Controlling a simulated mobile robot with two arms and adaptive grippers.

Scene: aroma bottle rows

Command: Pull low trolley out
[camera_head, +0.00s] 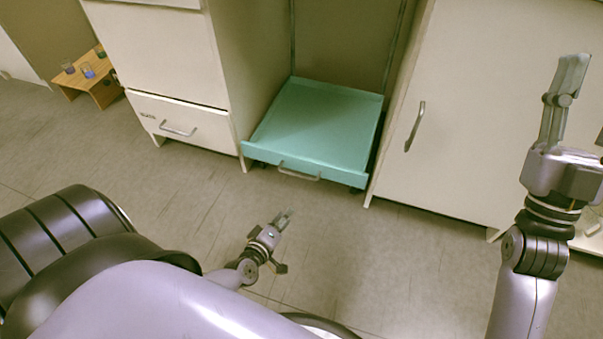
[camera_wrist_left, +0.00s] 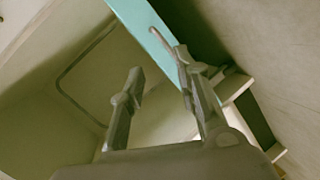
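The low trolley (camera_head: 318,120) is a teal tray-like unit with a raised front edge, standing in the bay between white cabinets. Its grey bar handle (camera_head: 298,173) is on the front face. In the left wrist view the teal front (camera_wrist_left: 138,18) runs along the top, with the handle (camera_wrist_left: 160,40) near the right fingertip. My left gripper (camera_head: 284,217) is low over the floor in front of the trolley, apart from the handle. Its fingers (camera_wrist_left: 159,62) are spread with nothing between them. My right gripper (camera_head: 573,62) is raised at the right; its fingers overlap from this angle.
A white drawer (camera_head: 180,122) with a handle is left of the bay. A white cabinet door (camera_head: 470,110) is right of it. A small wooden stand (camera_head: 92,78) with little bottles is at the far left. The floor (camera_head: 330,235) before the trolley is clear apart from my arm.

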